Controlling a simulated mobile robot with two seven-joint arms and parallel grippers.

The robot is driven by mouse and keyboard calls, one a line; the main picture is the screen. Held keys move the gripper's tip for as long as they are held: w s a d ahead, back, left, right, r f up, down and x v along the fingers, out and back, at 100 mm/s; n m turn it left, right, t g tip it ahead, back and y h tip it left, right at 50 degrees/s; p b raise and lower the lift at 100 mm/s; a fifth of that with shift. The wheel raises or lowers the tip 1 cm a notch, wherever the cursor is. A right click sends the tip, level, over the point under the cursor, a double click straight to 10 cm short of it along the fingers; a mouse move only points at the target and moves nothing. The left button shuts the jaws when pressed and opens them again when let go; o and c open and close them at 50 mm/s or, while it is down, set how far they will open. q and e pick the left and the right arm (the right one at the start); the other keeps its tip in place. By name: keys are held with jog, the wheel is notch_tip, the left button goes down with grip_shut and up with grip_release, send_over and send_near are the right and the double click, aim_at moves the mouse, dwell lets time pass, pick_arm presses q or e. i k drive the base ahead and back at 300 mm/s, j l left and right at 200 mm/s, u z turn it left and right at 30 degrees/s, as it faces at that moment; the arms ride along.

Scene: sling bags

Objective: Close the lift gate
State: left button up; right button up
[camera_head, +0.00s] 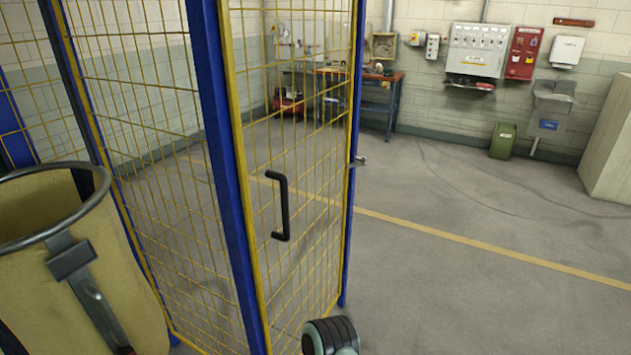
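The lift gate (306,130) is a yellow wire-mesh panel with yellow and blue edging, standing upright in the middle of the head view. A black bar handle (283,206) is on its face. A small metal latch (359,162) sticks out from its blue right edge (352,200). No post touches that edge in view; bare floor shows to its right. The gate's left side meets a thick blue post (222,170). Neither gripper can be made out. A black ribbed part with pale green (331,336), perhaps mine, shows at the bottom below the gate.
A yellowish bag on a metal hoop (60,270) stands at the lower left, close to the mesh side fence (140,100). The grey floor (470,250) on the right is clear. A workbench (365,98), green bin (503,141) and wall boxes (477,50) are at the back.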

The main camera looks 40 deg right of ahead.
aim_at(223, 9)
jog(key=z, duration=1.5)
jog(key=i+l+u, duration=0.1)
jog(key=i+l, duration=0.55)
jog(key=l, duration=0.15)
jog(key=i+u, duration=0.05)
